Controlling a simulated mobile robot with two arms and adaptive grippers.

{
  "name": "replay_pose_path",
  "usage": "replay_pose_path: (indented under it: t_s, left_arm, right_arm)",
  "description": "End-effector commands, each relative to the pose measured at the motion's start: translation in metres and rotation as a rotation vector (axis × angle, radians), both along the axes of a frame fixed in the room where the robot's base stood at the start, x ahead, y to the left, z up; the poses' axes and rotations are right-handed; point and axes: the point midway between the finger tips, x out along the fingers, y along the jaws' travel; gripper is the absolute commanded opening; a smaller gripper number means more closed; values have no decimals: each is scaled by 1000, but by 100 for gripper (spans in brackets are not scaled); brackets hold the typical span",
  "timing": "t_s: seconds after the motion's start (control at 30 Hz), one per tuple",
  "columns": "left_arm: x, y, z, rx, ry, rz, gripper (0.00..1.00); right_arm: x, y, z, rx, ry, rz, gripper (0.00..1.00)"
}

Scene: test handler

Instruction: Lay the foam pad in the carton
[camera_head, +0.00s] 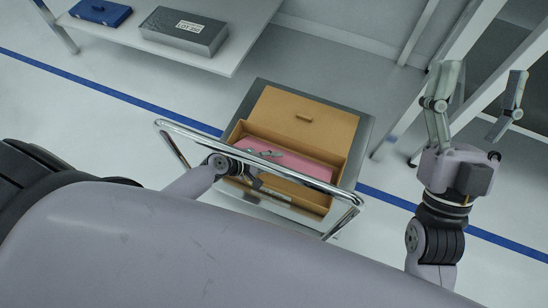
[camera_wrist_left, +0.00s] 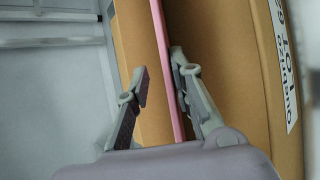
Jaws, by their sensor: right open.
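The foam pad (camera_head: 303,169) is pink and lies inside the open tan carton (camera_head: 307,103), whose lid stands open at the back. In the left wrist view the pad (camera_wrist_left: 163,45) shows only as a thin pink edge beside the tan carton wall (camera_wrist_left: 215,50). My left gripper (camera_head: 264,154) is over the left part of the pad, at the carton. In its wrist view the fingers (camera_wrist_left: 162,78) are apart, with the pad's edge between them, close to the right finger. Whether that finger touches it is unclear. My right gripper (camera_head: 484,72) is open and empty, off to the right.
The carton sits on a grey cart (camera_head: 363,130) with a chrome handle rail (camera_head: 260,160) in front. A shelf (camera_head: 235,55) at the back left bears a grey labelled box (camera_head: 185,32) and a blue case (camera_head: 100,12). Pale frame posts (camera_head: 470,60) stand at the right.

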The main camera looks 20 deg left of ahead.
Motion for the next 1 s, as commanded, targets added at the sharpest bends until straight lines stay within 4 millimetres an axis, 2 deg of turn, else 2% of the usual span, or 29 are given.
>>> replay_pose_path:
  t_s: [1.0]
  left_arm:
    - [-10, 0, 10, 0, -1, 0, 22]
  right_arm:
    - [26, 4, -32, -63, 224, -9, 70]
